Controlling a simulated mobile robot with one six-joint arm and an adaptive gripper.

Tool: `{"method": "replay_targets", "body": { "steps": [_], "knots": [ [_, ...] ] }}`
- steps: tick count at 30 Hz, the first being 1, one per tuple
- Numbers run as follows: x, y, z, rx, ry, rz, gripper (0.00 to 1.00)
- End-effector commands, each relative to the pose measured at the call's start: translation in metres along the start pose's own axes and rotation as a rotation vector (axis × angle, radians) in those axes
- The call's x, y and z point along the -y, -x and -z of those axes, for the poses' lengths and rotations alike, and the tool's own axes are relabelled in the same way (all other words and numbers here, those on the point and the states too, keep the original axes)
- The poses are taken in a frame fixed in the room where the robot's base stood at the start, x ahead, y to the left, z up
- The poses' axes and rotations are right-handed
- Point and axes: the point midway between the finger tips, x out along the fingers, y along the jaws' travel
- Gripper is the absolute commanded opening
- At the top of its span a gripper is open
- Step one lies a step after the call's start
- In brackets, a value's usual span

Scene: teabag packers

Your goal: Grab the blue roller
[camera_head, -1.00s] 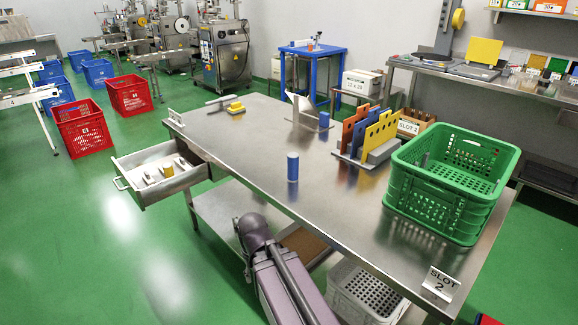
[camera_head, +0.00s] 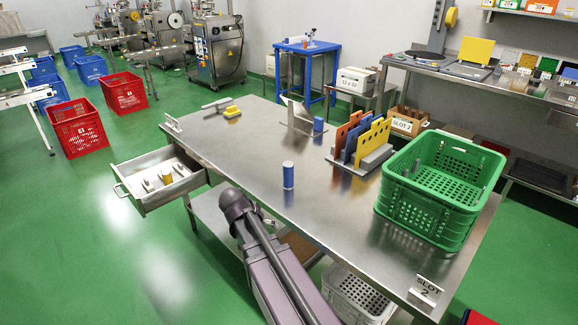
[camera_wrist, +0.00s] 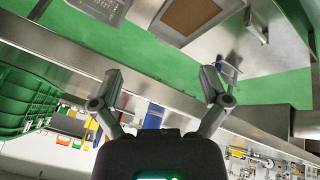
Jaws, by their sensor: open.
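The blue roller (camera_head: 288,175) stands upright on the steel table (camera_head: 250,150), near its front edge, in the head view. In the wrist view, which looks upside down, a blue upright shape that appears to be the roller (camera_wrist: 153,117) shows beyond the table edge, between the finger lines. My gripper (camera_wrist: 160,80) is open, with its two fingers spread wide and nothing between the tips. The gripper itself does not show in the head view; only part of my arm shows in front of the table. How far the roller is from the fingers I cannot tell.
A green crate (camera_head: 395,190) stands at the table's right, with a rack of coloured plates (camera_head: 348,145) behind. Another blue piece (camera_head: 318,125) stands by a metal stand (camera_head: 296,118). An open drawer (camera_head: 150,197) juts out left. The table around the roller is clear.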

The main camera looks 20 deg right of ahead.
Motion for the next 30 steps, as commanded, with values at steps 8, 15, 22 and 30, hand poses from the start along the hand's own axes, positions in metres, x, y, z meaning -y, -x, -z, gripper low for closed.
{"method": "replay_targets", "body": {
  "steps": [8,15,22,30],
  "knots": [
    [-0.005,0.055,0.102,-0.289,-0.349,-0.122,0.96],
    [-0.005,0.088,0.153,-0.484,-0.542,-0.135,0.96],
    [-0.004,0.097,0.166,-0.544,-0.599,-0.129,0.96],
    [-0.004,0.097,0.165,-0.545,-0.599,-0.129,0.96]
  ]
}}
